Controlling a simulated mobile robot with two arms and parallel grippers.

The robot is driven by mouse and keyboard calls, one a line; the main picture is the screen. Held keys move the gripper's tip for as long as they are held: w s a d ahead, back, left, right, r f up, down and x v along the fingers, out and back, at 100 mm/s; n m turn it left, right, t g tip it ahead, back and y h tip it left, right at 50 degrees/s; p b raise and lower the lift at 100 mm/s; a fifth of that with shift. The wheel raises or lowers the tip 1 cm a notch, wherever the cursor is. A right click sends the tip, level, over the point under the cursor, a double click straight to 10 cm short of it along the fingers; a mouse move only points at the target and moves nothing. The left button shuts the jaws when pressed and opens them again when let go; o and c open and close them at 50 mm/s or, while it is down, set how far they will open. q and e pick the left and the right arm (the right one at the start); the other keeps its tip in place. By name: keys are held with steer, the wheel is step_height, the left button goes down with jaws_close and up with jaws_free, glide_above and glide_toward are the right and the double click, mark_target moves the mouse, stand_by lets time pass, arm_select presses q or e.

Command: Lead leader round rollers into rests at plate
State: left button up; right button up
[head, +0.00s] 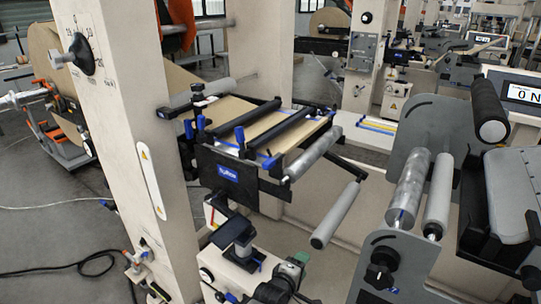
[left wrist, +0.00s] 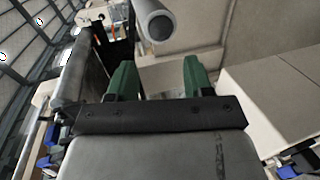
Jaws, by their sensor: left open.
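Brown kraft web (head: 285,133) lies over the plate unit (head: 232,173), between two black crossbars with blue clips and knobs. I cannot make out a separate leader end or the rests. A metallic roller (head: 316,152) is at the plate's right edge, and a grey roller (head: 335,215) sits lower right. My left gripper (head: 293,268) is low in front of the machine, below the plate and apart from the grey roller. In the left wrist view its green fingers (left wrist: 160,78) are apart with nothing between them; a roller end (left wrist: 155,22) shows beyond them. My right gripper is not in view.
A cream upright post (head: 115,110) stands left of the plate. A large kraft roll (head: 65,75) is behind it. At right, a grey side plate (head: 415,140) carries more rollers, with a display (head: 520,93) behind. A cable lies on the floor at lower left.

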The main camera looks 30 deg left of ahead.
arm_select(q)
steer(key=p, duration=1.8)
glide_toward(265, 166)
steer(key=w+r, duration=0.4)
steer(key=r, duration=0.1)
steer(key=w+f+b, duration=0.2)
steer(key=b, duration=0.1)
steer(key=w+f+b, duration=0.2)
steer(key=f+b, duration=0.1)
steer(key=w+d+f+b, duration=0.1)
steer(key=w+f+b, duration=0.2)
steer(key=b, duration=0.1)
steer(key=shift+w+b, duration=0.3)
steer(key=shift+w, duration=0.25)
steer(key=shift+r, duration=0.1)
